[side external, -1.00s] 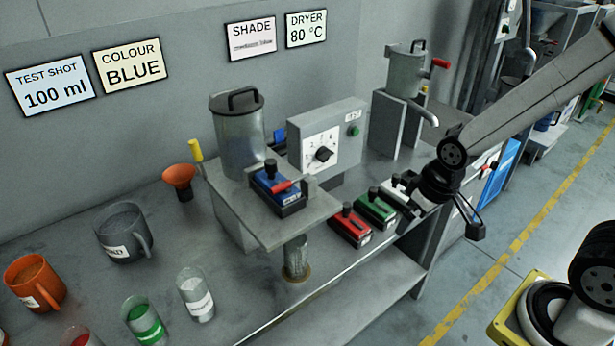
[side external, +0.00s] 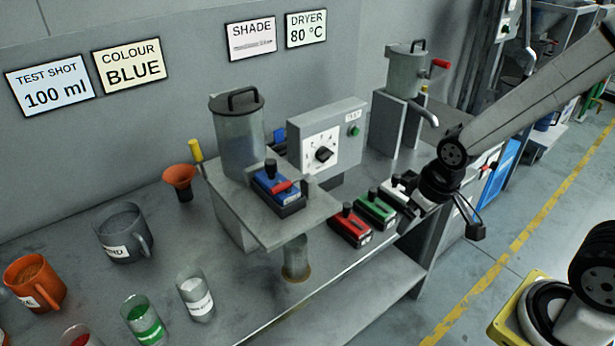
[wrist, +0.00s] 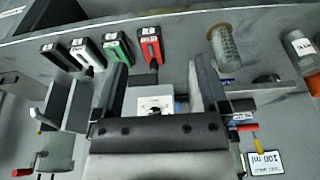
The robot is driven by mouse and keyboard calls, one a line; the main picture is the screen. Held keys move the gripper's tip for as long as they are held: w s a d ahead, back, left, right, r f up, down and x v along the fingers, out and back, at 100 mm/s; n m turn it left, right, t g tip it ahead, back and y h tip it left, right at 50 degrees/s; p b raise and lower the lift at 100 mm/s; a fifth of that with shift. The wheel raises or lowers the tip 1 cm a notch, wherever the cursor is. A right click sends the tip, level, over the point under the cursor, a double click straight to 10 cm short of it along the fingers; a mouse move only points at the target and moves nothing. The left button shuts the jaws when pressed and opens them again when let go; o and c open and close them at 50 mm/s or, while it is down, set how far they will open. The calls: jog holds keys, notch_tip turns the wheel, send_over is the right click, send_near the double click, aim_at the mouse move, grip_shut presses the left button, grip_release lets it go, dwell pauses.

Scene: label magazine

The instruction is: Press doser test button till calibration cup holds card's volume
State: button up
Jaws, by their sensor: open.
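The test shot card (side external: 50,86) on the back wall reads 100 ml. My gripper (side external: 473,215) is open and empty, to the right of the doser, beyond the bench's front edge and apart from the button.
The metal hopper (side external: 238,135) and a blue slide block (side external: 280,188) sit on the doser shelf (side external: 265,228). Red (side external: 350,226), green (side external: 376,208) and white blocks lie between doser and gripper. Mugs and beakers stand at left. A hopper with a spout (side external: 407,75) stands behind.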

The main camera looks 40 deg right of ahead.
grip_shut()
dwell(1.5)
